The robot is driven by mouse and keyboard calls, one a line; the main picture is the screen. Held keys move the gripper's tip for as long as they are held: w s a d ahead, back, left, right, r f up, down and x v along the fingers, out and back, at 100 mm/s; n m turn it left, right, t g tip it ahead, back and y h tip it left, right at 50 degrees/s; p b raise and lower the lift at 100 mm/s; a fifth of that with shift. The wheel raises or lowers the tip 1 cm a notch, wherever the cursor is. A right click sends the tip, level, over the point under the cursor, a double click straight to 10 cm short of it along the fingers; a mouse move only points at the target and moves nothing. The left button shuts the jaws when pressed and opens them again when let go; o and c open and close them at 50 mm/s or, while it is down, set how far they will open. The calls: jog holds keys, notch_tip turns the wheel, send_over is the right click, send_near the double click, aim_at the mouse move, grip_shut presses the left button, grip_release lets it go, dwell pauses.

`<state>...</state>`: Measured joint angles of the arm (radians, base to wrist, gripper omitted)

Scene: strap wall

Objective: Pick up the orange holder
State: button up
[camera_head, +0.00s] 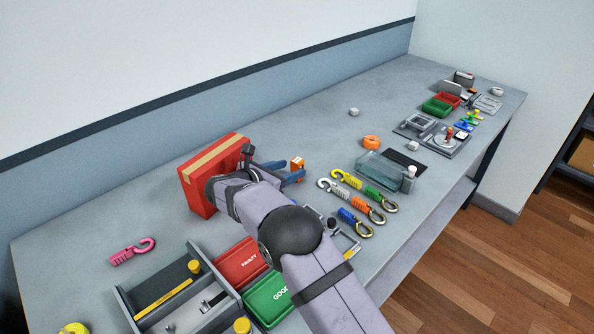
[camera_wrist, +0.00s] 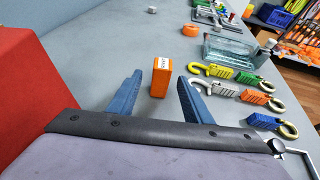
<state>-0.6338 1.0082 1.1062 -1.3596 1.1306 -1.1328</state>
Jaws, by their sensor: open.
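The orange holder (camera_head: 297,162) is a small upright orange block with a white label, standing on the grey table just right of the red box. In the wrist view the orange holder (camera_wrist: 160,78) shows between my two blue fingers, near their tips. My gripper (camera_head: 293,169) is open, with one finger to each side of the holder. The wrist view shows a gap between each finger and the holder, and my gripper (camera_wrist: 160,80) holds nothing. How far the fingers reach along its sides is hard to tell.
A large red box (camera_head: 212,172) stands close on the left of my gripper. Several coloured hooks (camera_head: 345,180) lie to the right, with a clear glass tray (camera_head: 380,172) behind them. An orange ring (camera_head: 371,142) lies farther back.

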aim_at(294, 168)
jog(key=shift+p+x, duration=0.55)
jog(key=shift+x, duration=1.7)
jog(key=shift+c, duration=0.3)
jog(key=c, duration=1)
grip_shut()
jog(key=shift+r, duration=0.1)
